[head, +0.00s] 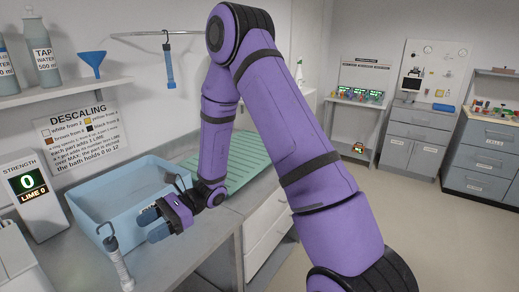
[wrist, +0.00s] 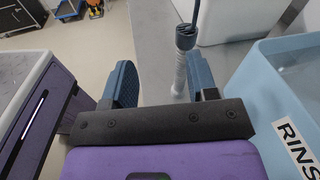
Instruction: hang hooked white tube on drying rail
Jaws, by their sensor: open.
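The hooked white tube (head: 121,270) stands upright on the counter at the front left corner of the blue bath, with a dark collar and hook at its top. It also shows in the wrist view (wrist: 180,78), between the finger lines and nearer the right finger. My gripper (head: 153,224) is open and empty, a little right of the tube in the head view and apart from it. Its two blue-grey fingers show in the wrist view (wrist: 163,84). The drying rail (head: 150,34) is on the back wall, with a blue-handled piece (head: 169,68) hanging from it.
The blue bath (head: 75,207), marked RINSE in the wrist view, stands beside my gripper. A strength display box (head: 32,198) reads 0 at the left. A green ribbed mat (head: 245,160) lies behind my arm. A shelf (head: 60,92) holds bottles and a blue funnel (head: 92,60).

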